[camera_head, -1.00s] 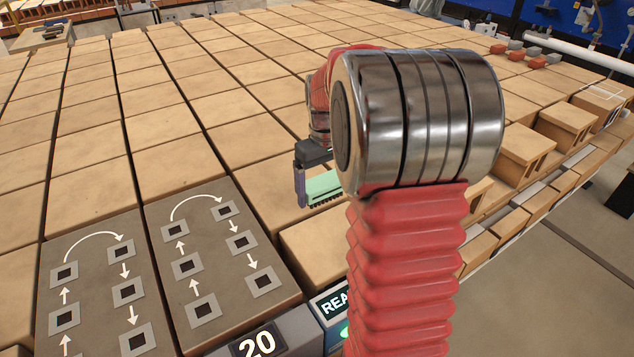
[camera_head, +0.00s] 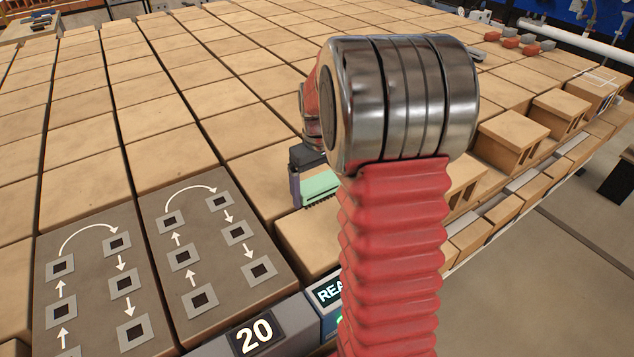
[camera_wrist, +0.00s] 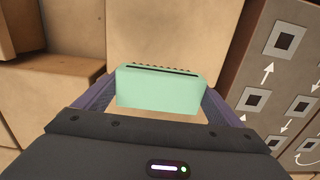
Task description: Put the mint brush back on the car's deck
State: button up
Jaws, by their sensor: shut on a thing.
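The mint brush (camera_wrist: 160,92) is held between the two purple-grey fingers of my gripper (camera_wrist: 158,100) in the wrist view. Its dark bristles show along the far edge. In the head view the mint brush (camera_head: 319,186) shows as a green block with dark bristles underneath, beside a finger of my gripper (camera_head: 300,187). It is over the tan bricks, just left of my red arm, which hides part of it. I cannot tell whether the bristles touch the brick below. The car's deck with its grey panels and arrows (camera_head: 215,300) is at the lower left.
A "20" display (camera_head: 255,337) and a partly hidden "REA" screen (camera_head: 329,291) sit at the deck's front edge. Rows of tan hollow bricks (camera_head: 150,110) fill the middle and back. Separate bricks (camera_head: 510,140) stand at right, with open floor beyond them.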

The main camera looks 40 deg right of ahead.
jog(key=shift+f, duration=1.3)
jog(key=shift+f, duration=0.55)
jog(key=o, duration=1.5)
jog(key=shift+o, duration=0.2)
jog(key=shift+r, duration=0.1)
notch_tip(320, 180, up, 14)
jog(key=shift+f, duration=0.25)
